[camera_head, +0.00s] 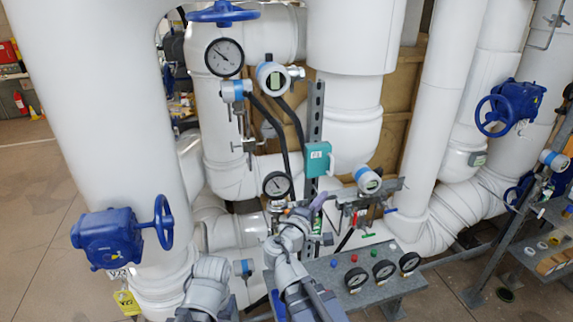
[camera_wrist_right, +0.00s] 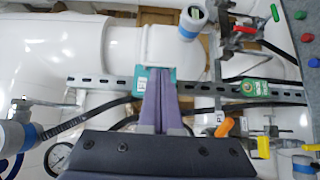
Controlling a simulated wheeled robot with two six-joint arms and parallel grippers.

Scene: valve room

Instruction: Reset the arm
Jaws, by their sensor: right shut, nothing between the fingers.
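My right arm (camera_head: 292,240) reaches up from the bottom middle of the head view. Its right gripper (camera_head: 319,201) has purple fingers and is just below the teal box on the pipe rack. In the right wrist view the two purple fingers (camera_wrist_right: 160,76) lie together, shut and empty. Their tips overlap the teal box (camera_wrist_right: 142,84) in the picture; I cannot tell the gap between them. The teal box also shows in the head view (camera_head: 318,158). My left gripper is not in view.
Large white pipes (camera_head: 95,80) surround the rack. A blue valve with handwheel (camera_head: 108,237) is at left. A grey bench (camera_head: 345,265) with gauges and coloured buttons stands at the lower right of the arm. A perforated metal rail (camera_wrist_right: 100,82), black hoses and small valves crowd the gripper.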

